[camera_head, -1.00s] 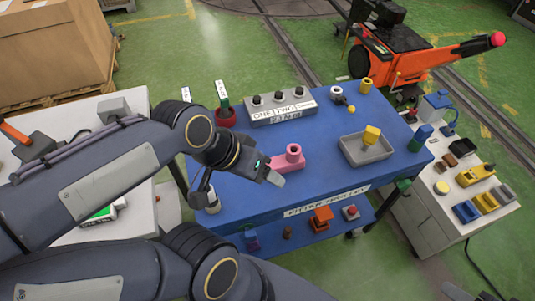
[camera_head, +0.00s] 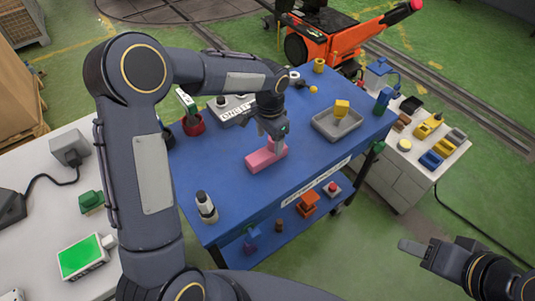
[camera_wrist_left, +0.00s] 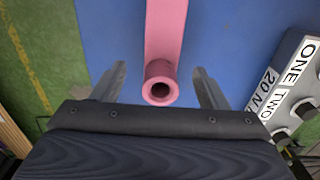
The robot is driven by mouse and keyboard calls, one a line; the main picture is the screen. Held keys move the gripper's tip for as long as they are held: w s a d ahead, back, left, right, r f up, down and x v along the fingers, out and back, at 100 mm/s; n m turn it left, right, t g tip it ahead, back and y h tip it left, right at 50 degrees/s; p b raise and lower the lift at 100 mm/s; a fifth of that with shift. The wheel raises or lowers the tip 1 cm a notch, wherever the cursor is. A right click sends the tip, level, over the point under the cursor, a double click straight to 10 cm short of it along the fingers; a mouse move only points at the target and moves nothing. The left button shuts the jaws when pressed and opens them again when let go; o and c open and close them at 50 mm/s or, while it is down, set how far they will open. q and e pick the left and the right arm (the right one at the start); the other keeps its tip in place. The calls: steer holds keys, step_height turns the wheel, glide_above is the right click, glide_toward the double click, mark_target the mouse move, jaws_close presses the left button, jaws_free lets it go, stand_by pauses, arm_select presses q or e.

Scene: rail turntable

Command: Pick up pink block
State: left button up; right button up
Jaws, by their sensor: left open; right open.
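The pink block (camera_head: 266,156) lies on the blue table top, a flat bar with a round hollow post on it. In the left wrist view the bar (camera_wrist_left: 166,28) runs away from the camera, and the hollow pink post (camera_wrist_left: 160,84) stands between the two fingers, apart from both. My left gripper (camera_wrist_left: 160,88) is open; in the head view it (camera_head: 273,140) points down over the block and hides part of it. My right gripper (camera_head: 428,250) is at the lower right, away from the table; only part of it shows.
A grey tray (camera_head: 323,128) with a yellow block (camera_head: 341,107) stands right of the pink block. A labelled button panel (camera_head: 232,110) and a red pot (camera_head: 193,125) stand behind. A black and white bottle (camera_head: 205,207) is at the front left corner. Blue surface around the block is clear.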

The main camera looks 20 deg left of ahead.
mark_target(268, 151)
arm_select(q)
steer(key=f, duration=0.3)
steer(key=f+p, duration=0.1)
steer(key=f, duration=0.2)
steer(key=shift+s+a+f, duration=0.1)
steer(key=shift+a+f, duration=0.05)
steer(key=shift+a, duration=0.05)
steer(key=shift+c, duration=0.2)
steer(key=c, duration=1.2)
